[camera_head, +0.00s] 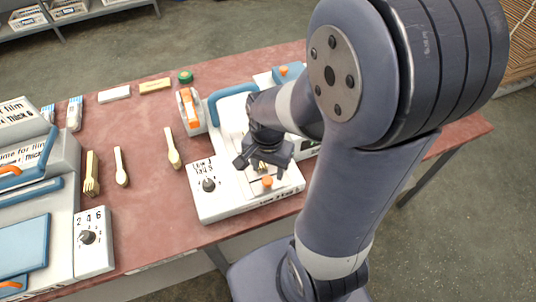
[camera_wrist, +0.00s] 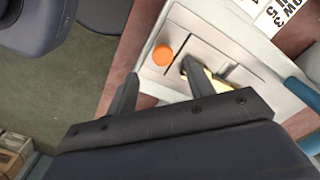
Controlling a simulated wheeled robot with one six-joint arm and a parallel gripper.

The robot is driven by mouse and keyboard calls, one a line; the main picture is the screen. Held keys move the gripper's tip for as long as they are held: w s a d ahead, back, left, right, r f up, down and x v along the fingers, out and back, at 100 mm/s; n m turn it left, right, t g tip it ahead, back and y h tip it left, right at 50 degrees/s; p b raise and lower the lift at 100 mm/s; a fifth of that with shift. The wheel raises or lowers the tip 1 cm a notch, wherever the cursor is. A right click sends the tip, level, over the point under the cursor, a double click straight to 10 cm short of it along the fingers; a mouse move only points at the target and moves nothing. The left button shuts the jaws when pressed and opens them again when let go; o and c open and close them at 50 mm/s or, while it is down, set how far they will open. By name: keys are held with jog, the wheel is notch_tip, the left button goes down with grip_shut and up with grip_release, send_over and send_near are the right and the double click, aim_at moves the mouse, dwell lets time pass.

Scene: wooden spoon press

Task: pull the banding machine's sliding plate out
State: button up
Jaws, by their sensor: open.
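The white banding machine (camera_head: 228,205) stands at the table's front edge, with a dark dial on its front left and a blue handle behind. Its sliding plate (camera_wrist: 187,46) is pale, with an orange knob (camera_wrist: 163,55) that also shows in the head view (camera_head: 267,182). Light wooden pieces (camera_wrist: 212,84) lie in the plate's slot, partly hidden by a finger. My gripper (camera_wrist: 159,72) is open above the plate. In the wrist view the knob appears between and just beyond the fingertips. I cannot tell its height above the knob. It also shows in the head view (camera_head: 262,163).
Another white and blue machine (camera_head: 93,258) stands at the left. Wooden spoons and forks (camera_head: 121,167) lie between the machines on the reddish table (camera_head: 150,215). A tape dispenser (camera_head: 190,110) stands behind the banding machine. Open floor lies before the table.

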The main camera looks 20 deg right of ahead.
aim_at(266, 176)
notch_tip(266, 176, up, 5)
jog(key=shift+r, duration=0.1)
dwell(0.7)
notch_tip(266, 176, down, 11)
jog(key=shift+r, duration=0.1)
jog(key=shift+w, duration=0.8)
